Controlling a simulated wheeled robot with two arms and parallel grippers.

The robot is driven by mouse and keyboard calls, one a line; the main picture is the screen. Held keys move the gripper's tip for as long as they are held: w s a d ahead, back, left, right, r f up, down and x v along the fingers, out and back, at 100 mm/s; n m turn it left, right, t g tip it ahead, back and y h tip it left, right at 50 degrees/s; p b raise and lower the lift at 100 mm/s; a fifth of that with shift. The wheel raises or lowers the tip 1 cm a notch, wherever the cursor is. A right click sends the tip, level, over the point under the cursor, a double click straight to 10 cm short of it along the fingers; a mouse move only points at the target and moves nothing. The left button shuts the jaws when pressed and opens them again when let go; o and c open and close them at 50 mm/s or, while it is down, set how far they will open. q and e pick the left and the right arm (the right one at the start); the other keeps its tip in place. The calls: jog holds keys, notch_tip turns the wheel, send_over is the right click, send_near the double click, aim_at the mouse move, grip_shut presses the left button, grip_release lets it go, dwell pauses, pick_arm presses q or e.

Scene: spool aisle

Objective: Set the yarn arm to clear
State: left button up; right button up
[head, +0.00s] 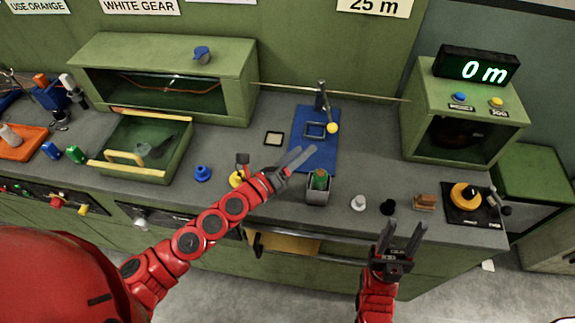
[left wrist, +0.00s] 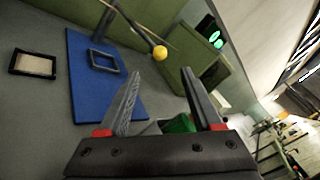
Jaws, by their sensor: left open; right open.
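The yarn arm (head: 321,92) is a thin grey arm on a post at the back of the blue mat (head: 327,155), with a yellow ball (head: 332,128) at its end. The ball hangs low to the right of a dark square frame (head: 315,130). My left gripper (head: 306,152) is open and empty over the mat, on the near side of the ball. In the left wrist view the yellow ball (left wrist: 160,53) shows beyond and between the open fingertips, apart from them. My right gripper (head: 405,224) is open and empty at the counter's front edge.
A grey holder with a green top (head: 319,180) stands just below the left gripper. A green box with a "0 m" display (head: 476,68) is at right. A thin strand (head: 285,88) runs behind the mat. Small pegs and a yellow knob (head: 465,194) line the front right.

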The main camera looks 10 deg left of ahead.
pick_arm(q)
jog(key=shift+b+v, duration=0.3)
jog(key=shift+v, duration=1.9)
